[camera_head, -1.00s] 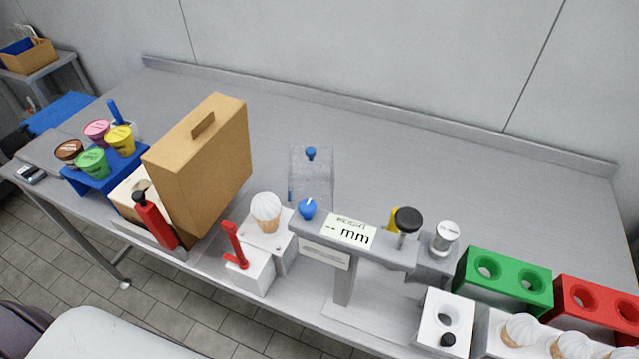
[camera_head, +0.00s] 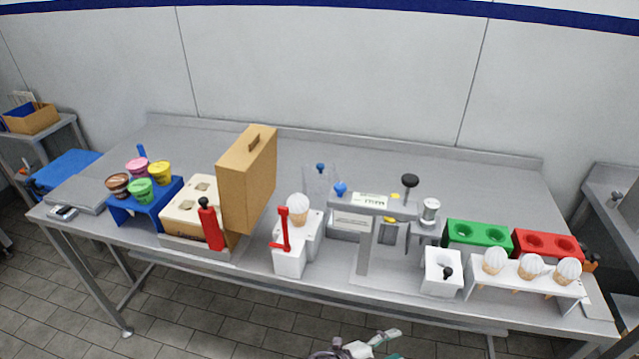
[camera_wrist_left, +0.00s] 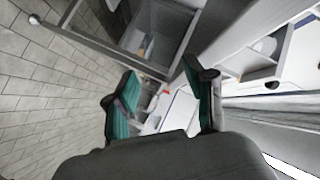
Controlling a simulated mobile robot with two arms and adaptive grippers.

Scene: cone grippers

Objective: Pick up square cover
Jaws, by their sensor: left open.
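A clear, square-looking cover (camera_head: 313,187) with a blue knob on top stands toward the middle of the table, partly behind the measuring device. My left gripper (camera_head: 388,346) is at the bottom edge of the head view, in front of the table and well away from both. In the left wrist view its two green-padded fingers (camera_wrist_left: 160,98) are apart, with nothing held between them. My right gripper is not in view.
A measuring device (camera_head: 370,200) with a blue knob stands at the middle. Right are green (camera_head: 478,234) and red (camera_head: 548,245) holders and a white cone rack (camera_head: 478,275). The table's back is clear.

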